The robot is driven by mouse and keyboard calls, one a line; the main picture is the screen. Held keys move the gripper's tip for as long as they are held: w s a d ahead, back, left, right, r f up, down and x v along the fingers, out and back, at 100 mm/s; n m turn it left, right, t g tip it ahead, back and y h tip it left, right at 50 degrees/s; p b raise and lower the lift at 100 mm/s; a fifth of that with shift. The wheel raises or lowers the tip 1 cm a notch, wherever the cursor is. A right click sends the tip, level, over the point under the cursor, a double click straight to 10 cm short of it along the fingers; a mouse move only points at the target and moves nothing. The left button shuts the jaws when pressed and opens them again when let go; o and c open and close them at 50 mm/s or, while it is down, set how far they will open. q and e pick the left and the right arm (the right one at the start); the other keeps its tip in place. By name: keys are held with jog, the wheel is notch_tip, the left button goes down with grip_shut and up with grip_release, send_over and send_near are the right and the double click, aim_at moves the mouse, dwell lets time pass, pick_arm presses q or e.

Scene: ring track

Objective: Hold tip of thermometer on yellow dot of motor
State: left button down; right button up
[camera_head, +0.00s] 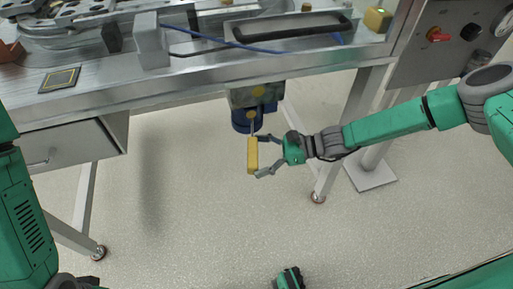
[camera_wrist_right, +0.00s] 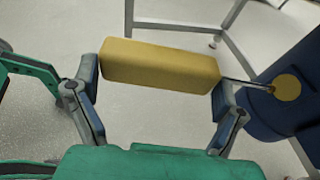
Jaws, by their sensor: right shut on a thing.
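The thermometer has a yellow block-shaped body (camera_head: 252,156) and a thin metal probe; its body also shows in the wrist view (camera_wrist_right: 160,66). My right gripper (camera_head: 262,157) is shut on the body, one finger at each end. The blue motor (camera_head: 240,125) hangs under the table; its dark blue side is at the right of the wrist view (camera_wrist_right: 285,120). The yellow dot (camera_wrist_right: 288,87) is on that side. The probe points at the dot, and its tip overlaps the dot's left edge there. I cannot tell whether it touches. My left gripper is not identifiable.
The metal table (camera_head: 190,80) spans the top, with a drawer (camera_head: 65,148) at left and table legs (camera_head: 350,120) at right. A control panel (camera_head: 445,40) with a red knob is at upper right. The pale floor below the motor is largely clear.

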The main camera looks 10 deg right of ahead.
jog(key=s+p, duration=0.5)
jog(key=s, duration=0.9)
jog(key=shift+d+p, duration=0.15)
jog(key=shift+p, duration=0.25)
jog(key=shift+r, duration=0.1)
